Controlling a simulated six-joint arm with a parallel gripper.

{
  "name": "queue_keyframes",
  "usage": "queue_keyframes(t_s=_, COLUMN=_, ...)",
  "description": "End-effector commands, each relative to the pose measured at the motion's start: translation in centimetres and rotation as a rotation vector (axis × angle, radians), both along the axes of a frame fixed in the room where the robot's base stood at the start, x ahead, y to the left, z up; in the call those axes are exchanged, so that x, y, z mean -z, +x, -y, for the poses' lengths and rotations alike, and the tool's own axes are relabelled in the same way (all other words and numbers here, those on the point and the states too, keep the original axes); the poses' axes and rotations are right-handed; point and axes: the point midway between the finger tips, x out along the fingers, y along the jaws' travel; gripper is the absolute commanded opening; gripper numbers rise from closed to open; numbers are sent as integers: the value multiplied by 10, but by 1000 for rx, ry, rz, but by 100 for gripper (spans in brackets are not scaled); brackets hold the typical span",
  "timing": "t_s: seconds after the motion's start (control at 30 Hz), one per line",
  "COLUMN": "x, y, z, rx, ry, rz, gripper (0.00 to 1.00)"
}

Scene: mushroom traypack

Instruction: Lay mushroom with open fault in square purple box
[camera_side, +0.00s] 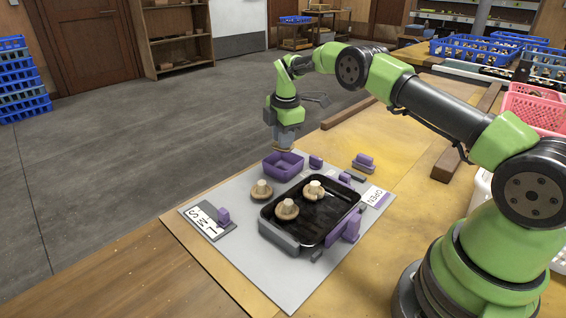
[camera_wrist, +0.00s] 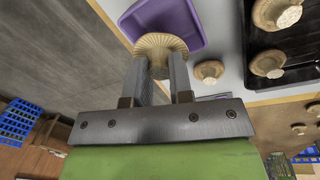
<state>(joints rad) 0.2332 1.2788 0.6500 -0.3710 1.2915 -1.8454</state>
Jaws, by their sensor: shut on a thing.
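My gripper (camera_side: 286,139) is shut on a mushroom (camera_wrist: 160,46), its fingers (camera_wrist: 162,68) closed on the stem. Ribbed gills show on the underside of its cap. In the side view the held mushroom (camera_side: 284,148) hangs above the board's back edge, just behind the square purple box (camera_side: 271,169). That box looks empty in the side view. In the wrist view the purple box (camera_wrist: 201,22) lies just beyond the mushroom, whose cap overlaps it in the picture. I cannot tell the height between them.
A black tray (camera_side: 321,234) holds two mushrooms (camera_side: 314,188), stems up. Another mushroom (camera_side: 262,190) lies on the grey board (camera_side: 285,293) left of the tray. Purple blocks stand around the tray, with an "OPEN" label (camera_side: 376,196) at right and another label (camera_side: 205,219) at left.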

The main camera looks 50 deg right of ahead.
Motion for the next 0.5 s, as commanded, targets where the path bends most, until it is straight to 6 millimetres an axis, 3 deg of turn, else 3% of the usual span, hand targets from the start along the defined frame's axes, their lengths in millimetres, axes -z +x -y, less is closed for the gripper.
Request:
queue_keyframes(t_s=0.1, x=19, y=0, z=0, rx=0, ry=0, rz=-1, gripper=9)
queue_keyframes(t_s=0.5, x=63, y=0, z=0, rx=3, ry=0, rz=2, gripper=9)
